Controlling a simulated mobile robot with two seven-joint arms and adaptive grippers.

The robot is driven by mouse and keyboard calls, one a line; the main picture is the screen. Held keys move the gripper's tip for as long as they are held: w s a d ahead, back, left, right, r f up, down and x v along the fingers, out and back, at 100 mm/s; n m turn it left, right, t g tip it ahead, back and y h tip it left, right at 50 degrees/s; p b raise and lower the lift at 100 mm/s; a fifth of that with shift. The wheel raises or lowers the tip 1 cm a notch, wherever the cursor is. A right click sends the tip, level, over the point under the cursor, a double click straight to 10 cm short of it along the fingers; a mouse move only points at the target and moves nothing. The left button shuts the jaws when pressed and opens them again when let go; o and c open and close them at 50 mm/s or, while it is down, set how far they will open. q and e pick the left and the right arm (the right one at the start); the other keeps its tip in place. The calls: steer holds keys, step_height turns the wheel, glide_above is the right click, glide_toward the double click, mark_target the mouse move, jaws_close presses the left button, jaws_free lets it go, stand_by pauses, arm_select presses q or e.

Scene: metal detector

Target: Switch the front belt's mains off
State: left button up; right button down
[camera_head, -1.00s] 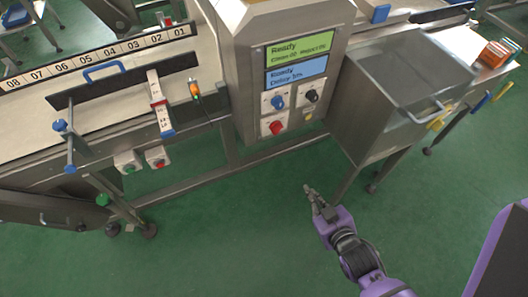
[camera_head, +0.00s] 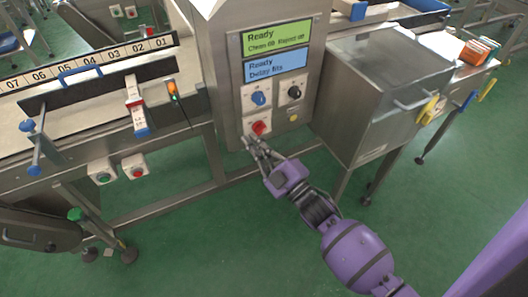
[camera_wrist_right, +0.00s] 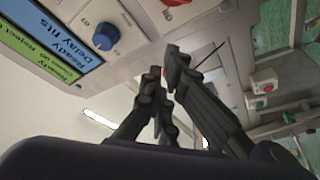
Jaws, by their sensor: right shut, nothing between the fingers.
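The grey cabinet (camera_head: 222,80) carries a red rotary knob (camera_head: 259,128) low on its front panel. A blue knob (camera_head: 258,98) and a black knob (camera_head: 294,92) sit above it. My right gripper (camera_head: 250,141) is shut and empty, its fingertips just below and left of the red knob; I cannot tell if they touch the panel. In the right wrist view the red knob (camera_wrist_right: 174,2) is cut by the top edge, beyond the fingertips (camera_wrist_right: 167,62), and the blue knob (camera_wrist_right: 105,36) shows to the left. Which way the red knob is set is unclear. My left gripper is not in view.
Green (camera_head: 276,38) and blue (camera_head: 275,65) displays read "Ready" above the knobs. Boxes with a green button (camera_head: 102,171) and a red button (camera_head: 134,167) hang under the belt at left. A metal bin (camera_head: 372,95) stands close at right. Green floor is open in front.

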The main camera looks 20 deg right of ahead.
mark_target(260, 129)
steer(key=w, duration=0.1)
steer(key=w+d+f+b, duration=0.1)
steer(key=w+f, duration=0.1)
steer(key=w, duration=0.1)
steer(key=shift+w+d, duration=0.1)
steer(key=shift+d, duration=0.2)
stand_by(0.4)
steer(key=shift+f+n, duration=0.1)
steer(key=shift+n, duration=0.5)
steer(key=shift+a+f+n+g+p, duration=0.2)
steer(key=shift+n+g+p, duration=0.15)
steer(key=shift+n+g, duration=0.25)
steer(key=f+n+g+p, duration=0.1)
steer(key=n+p, duration=0.1)
steer(key=n, duration=0.2)
steer(key=d+f+n+g+p, duration=0.1)
steer(key=f+n, duration=0.1)
steer(key=n, duration=0.3)
steer(key=f+n+g+h+p, duration=0.1)
steer(key=f+n+p, duration=0.1)
steer(key=n, duration=0.3)
steer(key=shift+d+g+p, duration=0.15)
steer(key=shift+g+p, duration=0.2)
steer(key=shift+g, duration=0.05)
